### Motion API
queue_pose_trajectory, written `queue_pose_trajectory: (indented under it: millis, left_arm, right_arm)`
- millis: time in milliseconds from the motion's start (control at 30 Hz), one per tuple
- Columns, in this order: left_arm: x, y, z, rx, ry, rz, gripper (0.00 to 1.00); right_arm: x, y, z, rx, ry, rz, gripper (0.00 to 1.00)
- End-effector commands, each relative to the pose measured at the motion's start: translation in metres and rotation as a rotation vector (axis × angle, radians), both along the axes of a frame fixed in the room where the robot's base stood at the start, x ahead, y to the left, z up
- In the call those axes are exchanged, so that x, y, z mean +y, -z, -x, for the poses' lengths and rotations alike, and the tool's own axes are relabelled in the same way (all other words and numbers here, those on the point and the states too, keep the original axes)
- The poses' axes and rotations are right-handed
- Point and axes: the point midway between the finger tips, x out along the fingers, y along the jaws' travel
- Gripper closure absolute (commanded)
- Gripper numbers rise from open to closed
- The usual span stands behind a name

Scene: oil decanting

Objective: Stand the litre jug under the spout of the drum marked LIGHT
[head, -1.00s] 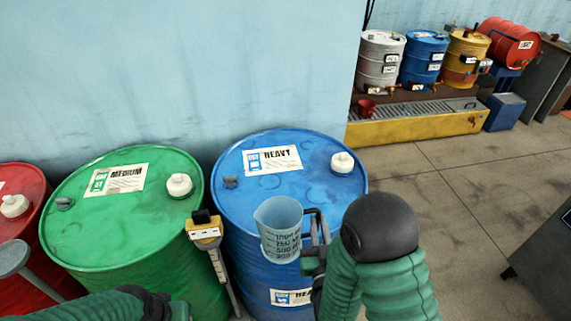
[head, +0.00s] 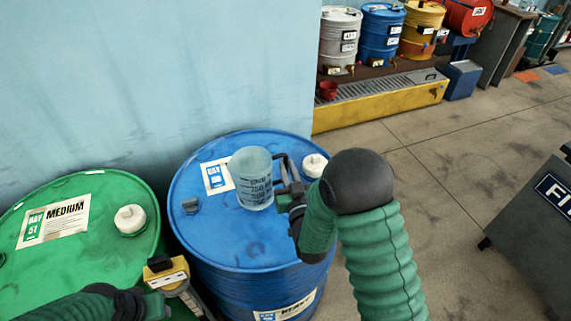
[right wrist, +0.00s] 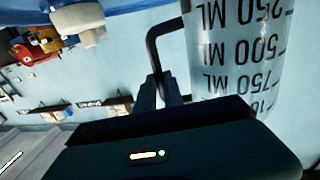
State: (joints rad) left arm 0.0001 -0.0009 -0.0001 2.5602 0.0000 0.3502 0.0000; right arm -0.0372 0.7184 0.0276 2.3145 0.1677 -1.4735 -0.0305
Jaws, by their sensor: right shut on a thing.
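The litre jug (head: 254,182) is clear, bluish plastic with dark volume marks. It appears over the lid of the big blue drum in the head view. My right gripper (head: 291,196) is shut on its dark handle. In the right wrist view, the fingers (right wrist: 165,95) close on the handle beside the jug (right wrist: 235,50), whose marks read upside down there. Small drums stand at the back: white (head: 340,38), blue (head: 381,32), yellow (head: 420,28) and a lying red one (head: 467,15). Their labels are too small to read. My left gripper is not visible.
The big blue drum (head: 225,238) and a green drum marked MEDIUM (head: 90,255) stand close in front. A yellow-topped tool (head: 166,273) is between them. A yellow-fronted grated ledge (head: 375,108) holds a red cup (head: 328,90). Open floor (head: 450,140) lies right; a dark cabinet (head: 545,215) borders it.

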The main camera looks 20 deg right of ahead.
Motion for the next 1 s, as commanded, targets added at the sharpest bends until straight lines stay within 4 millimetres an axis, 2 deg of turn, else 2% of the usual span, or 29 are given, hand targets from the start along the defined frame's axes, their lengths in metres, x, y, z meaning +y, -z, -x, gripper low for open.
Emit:
queue_pose_trajectory:
  millis: [100,233,333,500,700,733,867,1000]
  left_arm:
    - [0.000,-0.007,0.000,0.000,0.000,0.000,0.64]
    - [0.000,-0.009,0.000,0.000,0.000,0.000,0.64]
    - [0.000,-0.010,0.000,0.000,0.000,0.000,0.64]
    - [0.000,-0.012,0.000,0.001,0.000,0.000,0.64]
    - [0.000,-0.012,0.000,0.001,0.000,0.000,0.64]
    - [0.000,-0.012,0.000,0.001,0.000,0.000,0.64]
    - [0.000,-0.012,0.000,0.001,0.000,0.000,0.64]
    - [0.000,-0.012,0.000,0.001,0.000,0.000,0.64]
  right_arm:
    - [-0.017,0.000,-0.032,-0.003,0.002,0.000,1.00]
    - [-0.027,0.003,-0.054,-0.003,0.000,0.000,1.00]
    - [-0.030,0.010,-0.059,-0.001,-0.001,0.000,1.00]
    - [-0.030,0.038,-0.060,0.001,-0.001,-0.001,1.00]
    - [-0.030,0.040,-0.060,-0.002,-0.001,-0.001,1.00]
    - [-0.030,0.041,-0.060,0.000,-0.001,0.000,0.85]
    - [-0.030,0.041,-0.059,-0.001,-0.001,0.000,0.68]
    - [-0.030,0.041,-0.060,-0.001,-0.001,0.000,0.66]
